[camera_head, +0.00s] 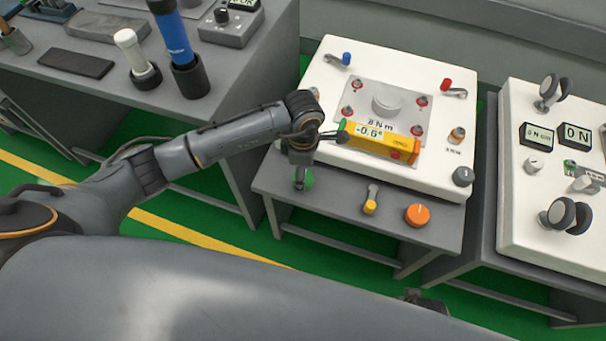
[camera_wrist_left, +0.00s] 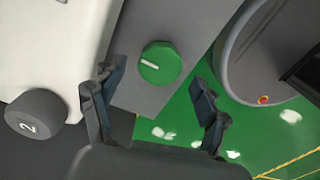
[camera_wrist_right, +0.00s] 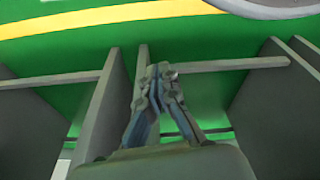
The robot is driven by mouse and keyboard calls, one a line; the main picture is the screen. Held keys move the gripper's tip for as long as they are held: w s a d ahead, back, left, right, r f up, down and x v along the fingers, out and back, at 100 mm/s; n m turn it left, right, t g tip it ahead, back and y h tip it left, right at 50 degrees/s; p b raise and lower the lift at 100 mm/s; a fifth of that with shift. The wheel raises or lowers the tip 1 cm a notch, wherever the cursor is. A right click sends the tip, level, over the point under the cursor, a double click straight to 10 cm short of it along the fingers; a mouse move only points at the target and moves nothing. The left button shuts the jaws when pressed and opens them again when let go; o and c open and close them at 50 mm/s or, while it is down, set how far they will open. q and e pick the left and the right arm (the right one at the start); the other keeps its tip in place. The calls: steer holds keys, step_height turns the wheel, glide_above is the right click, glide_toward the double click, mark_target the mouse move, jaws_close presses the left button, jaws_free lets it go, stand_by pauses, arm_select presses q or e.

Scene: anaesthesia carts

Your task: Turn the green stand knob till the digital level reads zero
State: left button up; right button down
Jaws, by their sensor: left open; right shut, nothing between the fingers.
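The green knob (camera_wrist_left: 160,62) shows in full in the left wrist view, with a white pointer line toward its left side. In the head view the knob (camera_head: 308,179) is partly hidden by my left gripper. My left gripper (camera_wrist_left: 150,76) is open, its fingers at either side of the knob in the picture; I cannot tell whether they touch it. The yellow digital level (camera_head: 376,144) lies on the white console and reads -0.6°. My right gripper (camera_wrist_right: 161,72) is shut and empty, low in front of the stand; only a bit of it shows in the head view.
The grey stand (camera_head: 335,207) also bears a yellow-tipped lever (camera_head: 370,206) and an orange knob (camera_head: 418,215). The white console (camera_head: 330,75) has several small levers and knobs. A second console (camera_head: 520,190) stands right, and a grey table (camera_head: 110,95) with tools left.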

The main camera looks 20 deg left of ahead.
arm_select(q)
steer(key=shift+f, duration=1.1)
arm_select(e)
steer(key=shift+w+r, duration=0.25)
steer(key=shift+r, duration=0.3)
arm_select(q)
steer(key=c, duration=1.2)
steer(key=shift+n, duration=0.3)
steer(key=shift+n, duration=0.3)
steer(key=n+p, duration=0.1)
steer(key=n, duration=0.3)
steer(key=shift+r, duration=0.1)
steer(key=n+p, duration=0.1)
steer(key=n, duration=0.3)
steer(key=shift+n+p, duration=0.6)
steer(key=shift+n, duration=0.8)
arm_select(e)
steer(key=s+d+f, duration=0.1)
steer(key=s+f, duration=0.5)
steer(key=f, duration=0.3)
steer(key=shift+s+g, duration=0.3)
steer(key=shift+s, duration=0.1)
